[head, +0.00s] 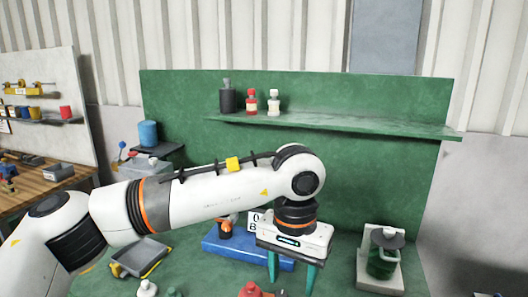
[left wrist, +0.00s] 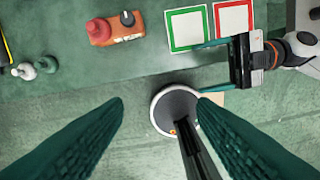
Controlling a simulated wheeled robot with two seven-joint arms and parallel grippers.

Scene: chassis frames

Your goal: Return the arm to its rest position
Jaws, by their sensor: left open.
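My left arm crosses the head view from the left. Its gripper (head: 292,272) points down with its two green fingers apart and nothing visible between them. In the left wrist view the fingers (left wrist: 160,101) are also wide apart. Between and beyond them are a round grey disc with a white rim (left wrist: 163,108) and a dark bar, which the right finger partly overlaps. A second gripper (left wrist: 208,66), apparently my right one, shows at the upper right of the wrist view, its green fingers apart and seemingly empty. The head view does not show it.
A blue block (head: 226,246) lies behind my left gripper. A grey tray (head: 143,256) is at left, a stand with a green jar (head: 381,262) at right. Bottles (head: 250,103) stand on the green shelf (head: 330,125). A green-framed card (left wrist: 187,28) and red-framed card (left wrist: 231,18) lie flat.

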